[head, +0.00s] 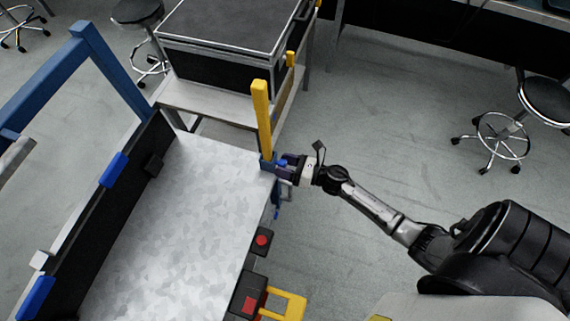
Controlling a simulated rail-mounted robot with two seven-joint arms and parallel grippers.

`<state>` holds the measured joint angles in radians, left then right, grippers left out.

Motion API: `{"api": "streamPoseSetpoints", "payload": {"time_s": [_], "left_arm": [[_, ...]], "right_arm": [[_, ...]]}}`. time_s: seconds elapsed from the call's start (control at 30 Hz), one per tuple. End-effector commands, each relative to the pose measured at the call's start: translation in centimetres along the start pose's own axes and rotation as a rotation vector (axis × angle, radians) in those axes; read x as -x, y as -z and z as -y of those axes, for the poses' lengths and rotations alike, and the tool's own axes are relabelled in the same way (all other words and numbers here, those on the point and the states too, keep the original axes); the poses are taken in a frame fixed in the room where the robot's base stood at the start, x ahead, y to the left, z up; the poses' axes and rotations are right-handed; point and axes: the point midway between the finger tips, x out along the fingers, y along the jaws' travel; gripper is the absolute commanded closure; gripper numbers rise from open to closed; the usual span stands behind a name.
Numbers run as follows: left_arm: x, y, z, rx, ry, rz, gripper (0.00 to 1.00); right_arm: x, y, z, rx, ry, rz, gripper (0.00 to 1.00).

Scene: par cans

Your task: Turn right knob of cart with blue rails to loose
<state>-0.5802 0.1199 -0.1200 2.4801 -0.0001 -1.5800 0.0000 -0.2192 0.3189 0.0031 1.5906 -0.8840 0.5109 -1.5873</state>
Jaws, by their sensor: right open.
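The cart with blue rails (62,72) stands at the left, with a bare grey metal deck (195,210). A yellow post (262,118) rises at its far right corner from a blue bracket (267,162). My right gripper (282,170) is at this bracket, just right of the post's foot. A small blue part, perhaps the right knob (283,162), shows at its fingers; the fingers partly hide it. The gripper is open, and I cannot tell whether it touches the knob. My left gripper is not in view.
Red-buttoned black boxes (262,241) and a yellow frame (291,304) line the cart's near right side. A black case (226,45) sits on another cart behind. Stools (503,135) stand at the right. The floor right of the cart is open.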

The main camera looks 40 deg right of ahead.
Motion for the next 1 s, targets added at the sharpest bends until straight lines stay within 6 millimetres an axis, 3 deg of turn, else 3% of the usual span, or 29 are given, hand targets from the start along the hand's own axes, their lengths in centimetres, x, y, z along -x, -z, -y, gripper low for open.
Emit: {"api": "streamPoseSetpoints", "payload": {"time_s": [0.17, 0.7, 1.0], "left_arm": [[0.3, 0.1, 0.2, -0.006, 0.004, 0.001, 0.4], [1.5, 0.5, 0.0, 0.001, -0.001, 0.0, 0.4], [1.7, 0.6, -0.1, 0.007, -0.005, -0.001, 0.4]], "right_arm": [[1.4, 0.0, 0.0, -0.002, 0.003, -0.002, 0.39], [11.2, 0.0, -0.1, -0.001, 0.002, -0.001, 0.39], [13.6, 0.0, 0.0, -0.001, 0.001, -0.001, 0.39]]}}
